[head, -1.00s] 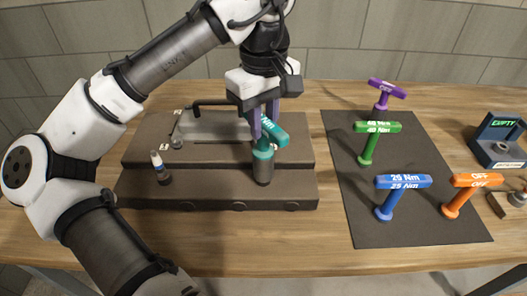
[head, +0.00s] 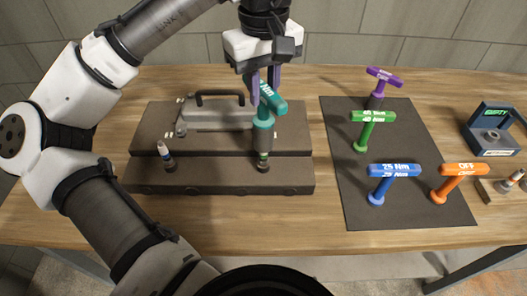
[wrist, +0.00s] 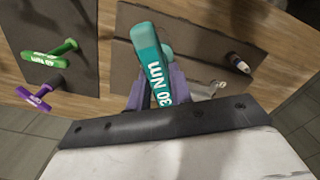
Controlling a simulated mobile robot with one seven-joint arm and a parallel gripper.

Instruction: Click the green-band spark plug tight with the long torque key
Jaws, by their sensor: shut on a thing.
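My gripper (head: 266,92) is shut on the handle of the teal torque key (head: 264,124), which points down over the engine block. The handle reads 30 Nm in the wrist view (wrist: 153,60). The key's grey socket end is above the green-band spark plug (head: 263,160) at the right of the block's front step. The plug's lower part and green band show below the socket. I cannot tell whether the socket touches its top. A second plug with a blue band (head: 166,157) stands at the left of the same step.
A dark mat (head: 405,212) on the right holds purple (head: 382,78), green (head: 373,118), blue (head: 393,170) and orange (head: 459,170) keys. Beyond it stands a blue tester (head: 493,130) with a green display. A grey cover with a black handle (head: 220,97) sits on the block's rear.

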